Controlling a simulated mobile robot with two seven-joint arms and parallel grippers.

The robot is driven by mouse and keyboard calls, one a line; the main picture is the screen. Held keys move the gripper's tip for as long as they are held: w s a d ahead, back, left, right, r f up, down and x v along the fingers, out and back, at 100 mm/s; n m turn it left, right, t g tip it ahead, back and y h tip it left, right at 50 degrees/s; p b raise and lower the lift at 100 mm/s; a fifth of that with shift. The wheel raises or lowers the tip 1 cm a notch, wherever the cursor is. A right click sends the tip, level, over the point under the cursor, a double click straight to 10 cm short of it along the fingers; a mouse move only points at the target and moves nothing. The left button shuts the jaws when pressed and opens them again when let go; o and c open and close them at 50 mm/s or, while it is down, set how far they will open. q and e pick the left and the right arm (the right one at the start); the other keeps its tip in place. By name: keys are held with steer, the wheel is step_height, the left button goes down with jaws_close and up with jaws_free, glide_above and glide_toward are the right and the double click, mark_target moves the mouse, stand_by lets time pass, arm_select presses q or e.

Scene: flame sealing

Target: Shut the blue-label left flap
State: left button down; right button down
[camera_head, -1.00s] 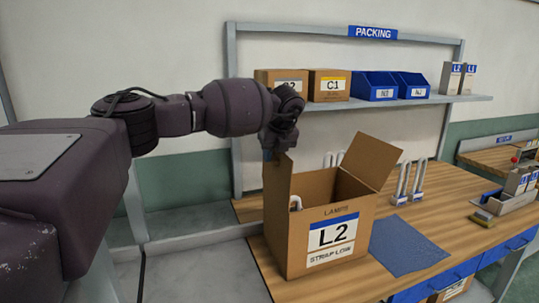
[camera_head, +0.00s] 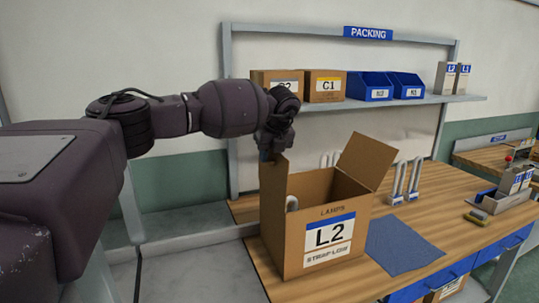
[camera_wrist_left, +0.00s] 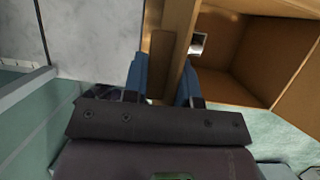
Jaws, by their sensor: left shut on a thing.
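The open cardboard box (camera_head: 311,238) with the blue-striped L2 label (camera_head: 330,237) stands on the wooden bench. Its left flap (camera_head: 273,181) stands about upright, and its right flap (camera_head: 366,161) leans up and outward. My left gripper (camera_head: 268,155) is at the top edge of the left flap. In the left wrist view my left gripper's blue fingers (camera_wrist_left: 164,77) sit on either side of the flap (camera_wrist_left: 178,45), shut on it. My right gripper is out of view.
A blue mat (camera_head: 406,246) lies right of the box, with white lamp tubes (camera_head: 398,182) behind it. A shelf (camera_head: 430,101) with cartons and blue bins is above the bench.

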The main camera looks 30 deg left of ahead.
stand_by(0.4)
arm_select(q)
steer(key=c, duration=1)
jaws_free()
steer(key=shift+o, duration=0.2)
steer(key=shift+r, duration=0.15)
steer(key=v, duration=1)
steer(key=shift+d+r+b, duration=0.2)
steer(key=shift+r+b, duration=0.05)
steer(key=shift+b, duration=0.15)
